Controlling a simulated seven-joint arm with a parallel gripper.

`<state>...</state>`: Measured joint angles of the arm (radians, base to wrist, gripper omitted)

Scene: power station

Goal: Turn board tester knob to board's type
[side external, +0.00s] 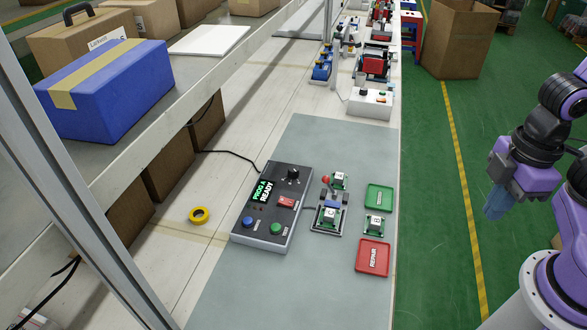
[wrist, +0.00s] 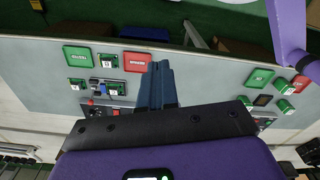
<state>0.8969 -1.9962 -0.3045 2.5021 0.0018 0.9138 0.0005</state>
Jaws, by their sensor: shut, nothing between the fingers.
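The board tester is a black box (side external: 262,212) on the grey mat, its screen reading "PROG A READY". Its black knob (side external: 293,174) is at the far end; the pointer direction is too small to tell. Beside it is a test fixture (side external: 328,225) with a red-ball lever and a green board (side external: 329,215); its label letter is unclear. Another board (side external: 339,181) stands behind, and one (side external: 375,224) between the trays. My gripper (side external: 494,208) is shut and empty, right of the bench, away from the knob. In the wrist view, its blue fingers (wrist: 156,82) show; the tester is mostly hidden.
A green tray (side external: 379,198) and a red "REPAIR" tray (side external: 373,257) lie near the bench's right edge. Yellow tape (side external: 199,215) and a black cable lie left. A shelf with a blue box (side external: 108,88) overhangs the left side. The front mat is clear.

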